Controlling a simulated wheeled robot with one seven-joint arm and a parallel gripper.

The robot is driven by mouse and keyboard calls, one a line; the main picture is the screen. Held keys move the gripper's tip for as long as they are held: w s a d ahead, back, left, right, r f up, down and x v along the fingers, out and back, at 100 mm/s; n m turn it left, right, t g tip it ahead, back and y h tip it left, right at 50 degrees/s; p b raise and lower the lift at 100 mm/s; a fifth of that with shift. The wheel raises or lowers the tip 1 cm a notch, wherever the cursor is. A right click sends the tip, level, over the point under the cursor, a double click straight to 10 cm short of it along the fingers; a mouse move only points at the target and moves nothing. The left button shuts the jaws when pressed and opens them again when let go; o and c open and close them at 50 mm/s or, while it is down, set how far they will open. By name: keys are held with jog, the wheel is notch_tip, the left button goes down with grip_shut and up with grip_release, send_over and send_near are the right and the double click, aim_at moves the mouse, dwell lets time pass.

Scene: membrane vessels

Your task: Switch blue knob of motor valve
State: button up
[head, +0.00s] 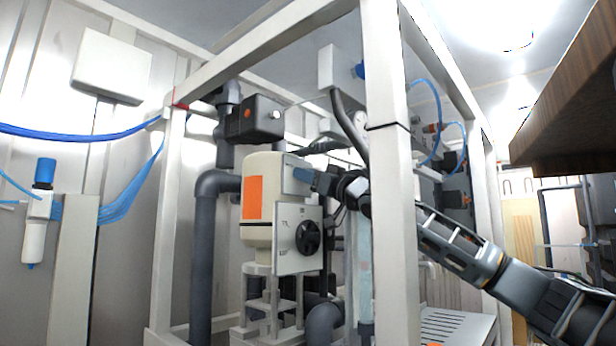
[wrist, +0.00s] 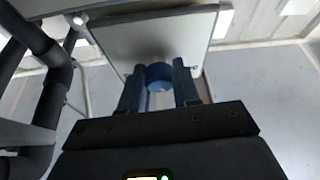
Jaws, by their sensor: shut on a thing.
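The blue knob (wrist: 158,78) sits on the face of a flat light-grey plate (wrist: 150,36) in the wrist view. My gripper (wrist: 158,70) has a finger on each side of the knob and is shut on it. In the head view my gripper (head: 303,175) reaches past a white frame post to the upper part of the motor valve's light panel. The knob is mostly hidden there by the fingers. The motor valve has a beige body (head: 262,166) with an orange label. A black round knob (head: 308,237) is lower on its panel (head: 287,262).
A white frame post (head: 391,200) stands close beside my arm. Dark pipes (head: 203,255) run left of the valve, and a dark actuator box (head: 256,119) is above it. A wooden board (head: 575,100) juts in at the upper right. Dark pipes also show in the wrist view (wrist: 60,75).

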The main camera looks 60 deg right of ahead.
jog(key=shift+c, duration=0.7)
jog(key=shift+n+y, duration=0.4)
jog(key=shift+n, duration=0.1)
jog(key=shift+n+y, duration=0.85)
jog(key=shift+n, duration=0.95)
jog(key=shift+n+y, duration=0.85)
jog(key=shift+n, duration=1.25)
jog(key=o, duration=1.1)
jog(key=shift+c, duration=0.2)
